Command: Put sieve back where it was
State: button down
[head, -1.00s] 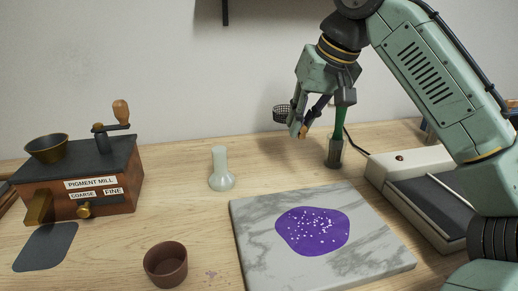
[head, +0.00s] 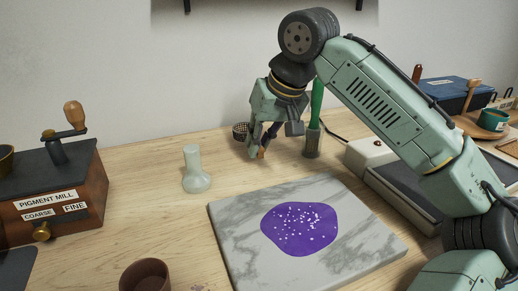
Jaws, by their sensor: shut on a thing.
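The sieve (head: 240,131) is a small dark mesh cup at the back of the table in the head view. My gripper (head: 260,152) is shut on the sieve's handle, which is mostly hidden between the fingers; a bit of orange-brown shows at the fingertips. The mesh cup sticks out to the left of the fingers. The gripper points down, close above the wooden table near the wall. I cannot tell whether the sieve touches the table.
A green-handled tool (head: 313,140) stands upright just right of my gripper. A pale glass muller (head: 194,170) stands to the left. A marble slab (head: 365,235) with purple pigment lies in front. The pigment mill (head: 55,190) and brown cup (head: 145,277) are left.

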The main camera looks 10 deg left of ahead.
jog(key=shift+f, duration=0.9)
jog(key=shift+f, duration=0.1)
jog(key=c, duration=1.7)
grip_release()
jog(key=shift+o, duration=0.2)
jog(key=v, duration=1.2)
